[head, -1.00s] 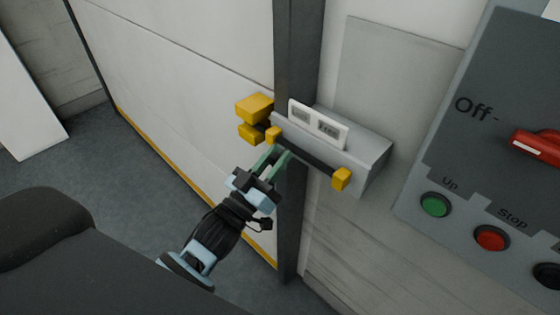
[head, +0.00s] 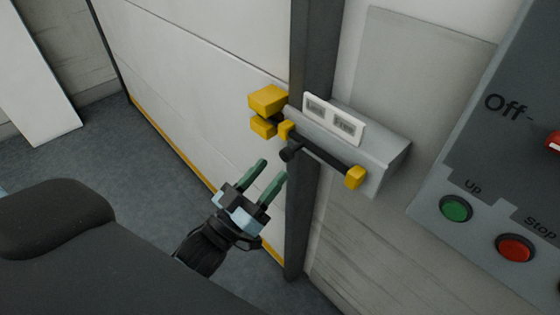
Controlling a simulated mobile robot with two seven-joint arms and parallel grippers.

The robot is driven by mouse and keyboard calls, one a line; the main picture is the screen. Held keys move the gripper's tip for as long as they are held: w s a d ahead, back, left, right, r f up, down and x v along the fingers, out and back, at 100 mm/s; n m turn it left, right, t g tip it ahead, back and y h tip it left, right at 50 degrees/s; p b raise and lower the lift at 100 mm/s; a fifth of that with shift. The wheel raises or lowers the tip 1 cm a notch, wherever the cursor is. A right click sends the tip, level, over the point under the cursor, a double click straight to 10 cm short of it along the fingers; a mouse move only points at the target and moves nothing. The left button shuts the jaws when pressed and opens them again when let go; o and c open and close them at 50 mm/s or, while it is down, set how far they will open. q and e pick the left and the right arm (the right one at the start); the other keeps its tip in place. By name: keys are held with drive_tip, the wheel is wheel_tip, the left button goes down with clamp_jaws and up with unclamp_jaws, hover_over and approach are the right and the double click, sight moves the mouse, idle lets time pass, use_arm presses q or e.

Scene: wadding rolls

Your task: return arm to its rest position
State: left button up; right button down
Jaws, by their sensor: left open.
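My left gripper (head: 273,171) is in the middle of the head view, with its two green fingers apart and nothing between them. It is in front of the white door panel, below and left of the black handle bar (head: 325,158) with yellow ends. A visible gap separates the fingertips from the bar. My right gripper is not in view.
A grey box (head: 385,152) carrying the bar and a white double-display plate (head: 333,118) is mounted by the dark door post (head: 314,65). Yellow blocks (head: 268,99) stick out at its left. A control panel (head: 490,150) with green and red buttons is at right. Grey floor lies left.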

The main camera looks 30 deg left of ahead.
use_arm(q)
drive_tip(key=shift+v, duration=0.85)
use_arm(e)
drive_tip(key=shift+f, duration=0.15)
use_arm(q)
drive_tip(key=s+d+f+m+g+y+p, duration=0.1)
drive_tip(key=s+f+g+y+p, duration=0.2)
drive_tip(key=s+f+g, duration=0.9)
drive_tip(key=s+f+p, duration=0.1)
drive_tip(key=s+f, duration=1)
drive_tip(key=f, duration=0.3)
drive_tip(key=shift+s+d+f+m+g+y, duration=0.35)
drive_tip(key=shift+s+d+m+g+y, duration=0.05)
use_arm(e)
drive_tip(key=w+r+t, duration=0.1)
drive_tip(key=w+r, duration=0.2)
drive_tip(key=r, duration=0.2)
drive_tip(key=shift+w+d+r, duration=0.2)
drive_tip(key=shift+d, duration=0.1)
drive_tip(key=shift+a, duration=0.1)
